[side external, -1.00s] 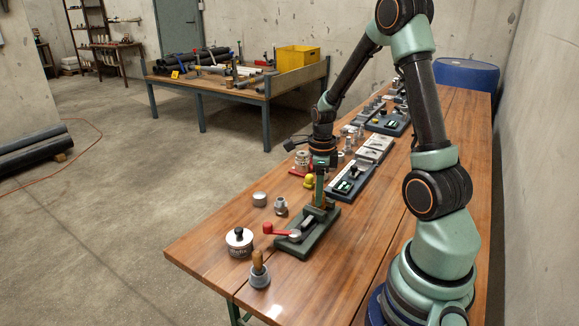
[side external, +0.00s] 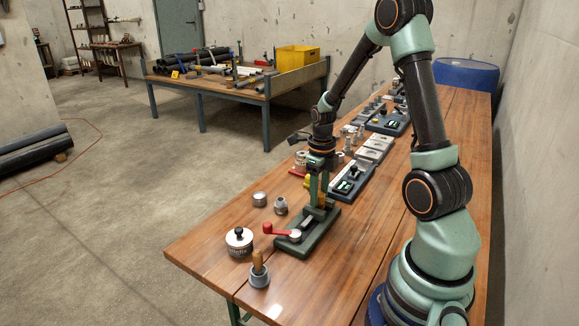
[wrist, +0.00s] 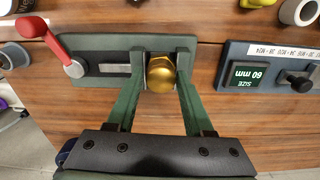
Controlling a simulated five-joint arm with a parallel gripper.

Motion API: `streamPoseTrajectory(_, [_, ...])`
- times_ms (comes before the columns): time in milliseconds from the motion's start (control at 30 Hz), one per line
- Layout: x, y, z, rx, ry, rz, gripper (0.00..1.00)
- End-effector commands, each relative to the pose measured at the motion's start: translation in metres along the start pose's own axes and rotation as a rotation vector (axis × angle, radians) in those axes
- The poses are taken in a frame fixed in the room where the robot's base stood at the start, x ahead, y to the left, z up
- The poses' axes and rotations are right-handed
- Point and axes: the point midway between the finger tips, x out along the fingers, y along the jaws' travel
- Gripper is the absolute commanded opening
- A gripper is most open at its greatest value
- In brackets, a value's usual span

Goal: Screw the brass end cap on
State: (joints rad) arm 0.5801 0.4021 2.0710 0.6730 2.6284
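The brass cap (wrist: 161,75) shows between my two green fingers in the wrist view, at the right end of the green vise (wrist: 100,58). The green vise with a red-handled lever also shows in the side view (side external: 292,243). My gripper (wrist: 162,70) points down over the vise's far end, with one finger on each side of the cap. Any gap between fingers and cap is too small to judge. The pipe under the cap and the cap's threads are hidden.
A 60 mm tool block (side external: 353,181) lies just beyond the vise. Grey fittings (side external: 281,206), a round lidded tin (side external: 239,241) and a wooden-handled brush pot (side external: 259,272) stand along the left bench edge.

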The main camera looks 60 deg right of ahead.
Motion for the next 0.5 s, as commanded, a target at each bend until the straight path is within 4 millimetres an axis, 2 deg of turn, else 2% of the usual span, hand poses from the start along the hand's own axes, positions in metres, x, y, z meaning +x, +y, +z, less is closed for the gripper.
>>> streamPoseTrajectory(333, [-0.0009,-0.0006,0.0007,-0.014,-0.002,-0.001,0.61])
streamPoseTrajectory(500, [-0.0012,-0.0010,0.0010,-0.183,-0.003,-0.002,0.61])
